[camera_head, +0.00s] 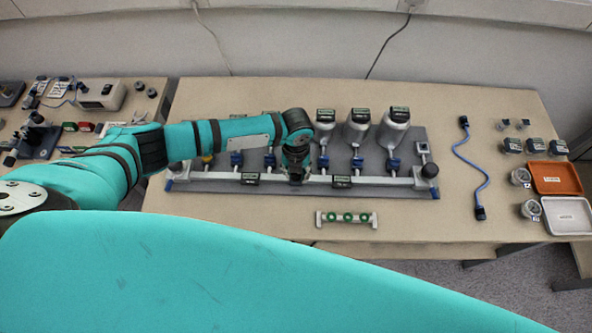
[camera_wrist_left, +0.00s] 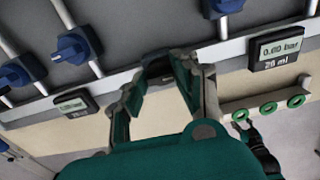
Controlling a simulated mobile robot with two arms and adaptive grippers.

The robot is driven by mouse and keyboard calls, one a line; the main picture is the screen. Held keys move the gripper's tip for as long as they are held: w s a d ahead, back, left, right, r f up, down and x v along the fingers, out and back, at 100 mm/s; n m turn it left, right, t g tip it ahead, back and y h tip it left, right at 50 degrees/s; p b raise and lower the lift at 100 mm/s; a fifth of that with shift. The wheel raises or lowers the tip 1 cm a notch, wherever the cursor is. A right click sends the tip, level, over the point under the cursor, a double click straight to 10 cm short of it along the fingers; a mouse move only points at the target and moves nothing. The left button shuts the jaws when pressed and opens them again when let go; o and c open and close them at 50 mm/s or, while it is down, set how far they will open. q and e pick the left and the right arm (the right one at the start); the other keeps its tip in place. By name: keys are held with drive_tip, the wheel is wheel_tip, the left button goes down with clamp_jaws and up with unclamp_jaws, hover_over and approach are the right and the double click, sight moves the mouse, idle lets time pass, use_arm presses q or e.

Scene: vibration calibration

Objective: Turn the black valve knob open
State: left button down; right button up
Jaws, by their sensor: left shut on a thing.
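My left gripper (camera_head: 296,176) reaches down to the middle of the manifold's front pipe (camera_head: 212,176), between two small displays. In the left wrist view its fingers (camera_wrist_left: 166,66) close in on the pipe. They are shut on a small dark thing there, which I take to be the black valve knob; the fingers and wrist hide most of it, so its angle cannot be read. The right display (camera_wrist_left: 275,47) reads 0.00 bar; the left display (camera_wrist_left: 72,103) is too blurred to read.
Blue valve knobs (camera_wrist_left: 75,46) line the branches behind the pipe. Grey vessels (camera_head: 358,125) stand behind them. A rack with green rings (camera_head: 345,217) lies in front. A blue cable (camera_head: 471,165), an orange tray (camera_head: 555,178) and a white tray (camera_head: 567,216) lie at right.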

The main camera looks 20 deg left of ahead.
use_arm(q)
drive_tip(key=shift+w, duration=0.15)
drive_tip(key=c, duration=1)
unclamp_jaws()
wheel_tip(320, 180, up, 12)
drive_tip(key=shift+r, duration=0.1)
